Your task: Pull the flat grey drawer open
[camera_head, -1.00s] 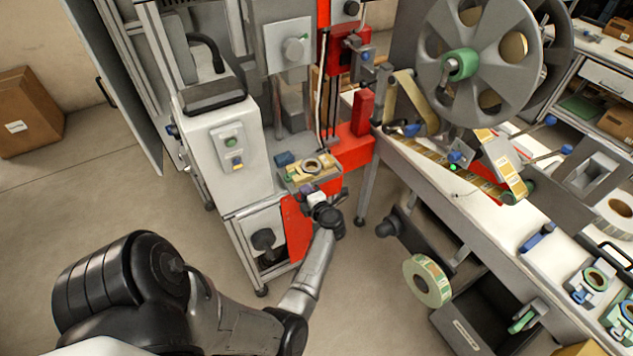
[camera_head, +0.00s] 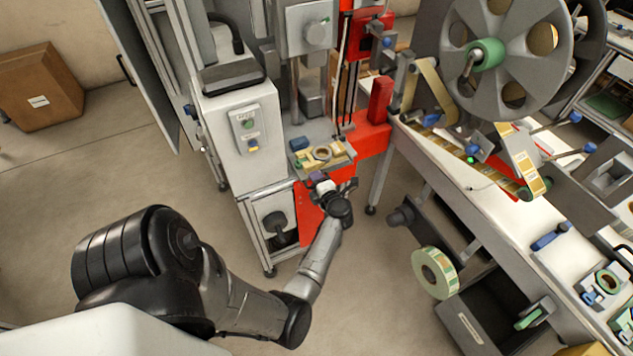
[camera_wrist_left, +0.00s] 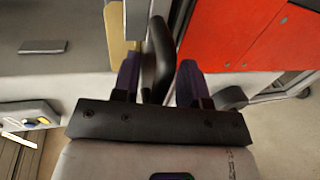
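My left gripper (camera_head: 322,184) is at the front of the press, just below the yellow fixture (camera_head: 322,157) with a tape ring. A thin grey edge under the fixture seems to be the flat grey drawer (camera_head: 304,173); the gripper hides much of its front, and I cannot tell how far out it is. In the left wrist view a black upright handle (camera_wrist_left: 158,62) stands between the two purple-grey fingers (camera_wrist_left: 160,82). The fingers are apart, with a gap showing towards the right finger; contact on the left is unclear. My right gripper is not in view.
A red panel (camera_head: 310,215) lies below the gripper. A white cabinet with a button box (camera_head: 245,132) stands left. A bench with a large reel (camera_head: 500,55), a hanging tape roll (camera_head: 434,272) and a dark bin (camera_head: 470,328) stands right. Floor between is clear.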

